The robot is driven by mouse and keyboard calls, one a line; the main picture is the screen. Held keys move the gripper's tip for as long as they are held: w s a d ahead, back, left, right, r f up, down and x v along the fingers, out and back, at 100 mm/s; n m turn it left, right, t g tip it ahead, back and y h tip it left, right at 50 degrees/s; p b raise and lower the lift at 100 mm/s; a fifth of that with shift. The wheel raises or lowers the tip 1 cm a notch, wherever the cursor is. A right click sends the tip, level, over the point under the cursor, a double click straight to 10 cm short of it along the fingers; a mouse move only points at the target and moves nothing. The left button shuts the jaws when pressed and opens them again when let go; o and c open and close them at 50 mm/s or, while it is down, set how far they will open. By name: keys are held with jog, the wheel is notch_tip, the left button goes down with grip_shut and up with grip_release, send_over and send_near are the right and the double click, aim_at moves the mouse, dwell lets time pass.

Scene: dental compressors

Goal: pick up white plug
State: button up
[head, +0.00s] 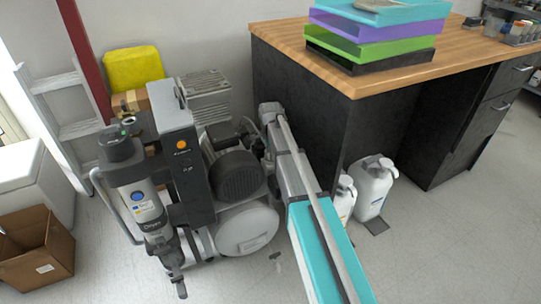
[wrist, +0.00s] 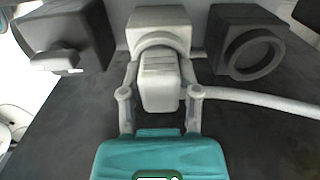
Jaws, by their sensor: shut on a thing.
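The white plug (wrist: 161,88) is in the middle of the wrist view, with ridges on its top and a white cable (wrist: 265,102) running off to the right. It sits against a white square socket (wrist: 158,20), and its far end meets the socket's round collar. My gripper (wrist: 160,76) is shut on the plug, with one finger on each side of it. In the head view my arm reaches between the compressor and the dark desk; the fingers and the plug cannot be made out there.
A dark socket with a grey plug (wrist: 62,60) is left of the white socket; an empty dark socket (wrist: 252,52) is right. The compressor (head: 238,178) stands left of my arm, the desk (head: 290,85) right. White bottles (head: 374,185) stand on the floor by the desk.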

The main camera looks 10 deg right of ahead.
grip_shut()
notch_tip(320, 180, up, 3)
jog(key=p, duration=0.3)
jog(key=s+r+p, duration=1)
jog(key=s, duration=0.4)
dwell(0.6)
notch_tip(320, 180, up, 48)
jog(key=p, duration=4.7)
jog(key=shift+f+p, duration=0.15)
jog(key=shift+p, duration=0.25)
jog(key=shift+s, duration=0.15)
